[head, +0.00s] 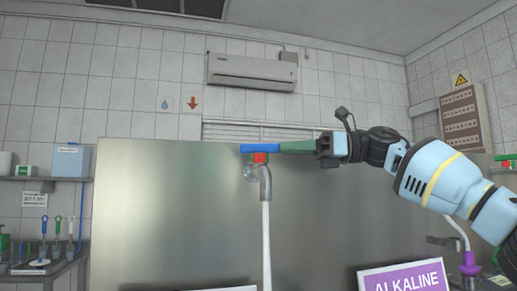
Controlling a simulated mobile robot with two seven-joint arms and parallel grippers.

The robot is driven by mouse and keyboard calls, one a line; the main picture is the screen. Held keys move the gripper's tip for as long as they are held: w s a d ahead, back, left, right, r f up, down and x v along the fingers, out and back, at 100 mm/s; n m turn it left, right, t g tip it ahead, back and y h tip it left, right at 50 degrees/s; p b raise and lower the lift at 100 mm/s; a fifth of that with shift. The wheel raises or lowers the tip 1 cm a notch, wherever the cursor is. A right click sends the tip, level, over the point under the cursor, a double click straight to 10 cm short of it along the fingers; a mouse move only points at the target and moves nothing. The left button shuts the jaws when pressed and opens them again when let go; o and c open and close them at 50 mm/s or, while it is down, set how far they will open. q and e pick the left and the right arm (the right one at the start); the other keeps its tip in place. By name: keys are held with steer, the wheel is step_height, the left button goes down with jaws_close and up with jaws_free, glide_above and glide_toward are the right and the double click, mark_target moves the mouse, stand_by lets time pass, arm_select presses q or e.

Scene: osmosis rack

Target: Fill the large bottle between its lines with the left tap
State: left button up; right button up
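A metal tap (264,178) stands in front of a steel panel, with a red collar (260,158) and a blue lever (259,148) lying crosswise on top. A white vertical column (267,245), a stream or a tube, runs down from its spout. My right gripper (300,147) reaches in from the right. A green tapered piece extends from its dark body to the lever's right end and seems to touch it. I cannot tell whether the fingers are open or shut. My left gripper is not in view. No large bottle or fill lines show.
The steel panel (160,210) fills the middle. A purple "ALKALINE" sign (405,279) is at the lower right, near a purple fitting (468,264) with a pale tube. A side counter with tools (57,228) is at the left.

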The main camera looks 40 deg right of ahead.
mark_target(257, 148)
steer(key=x, duration=0.7)
steer(key=shift+w+a+p, duration=0.25)
steer(key=shift+a+p, duration=0.05)
jaws_close()
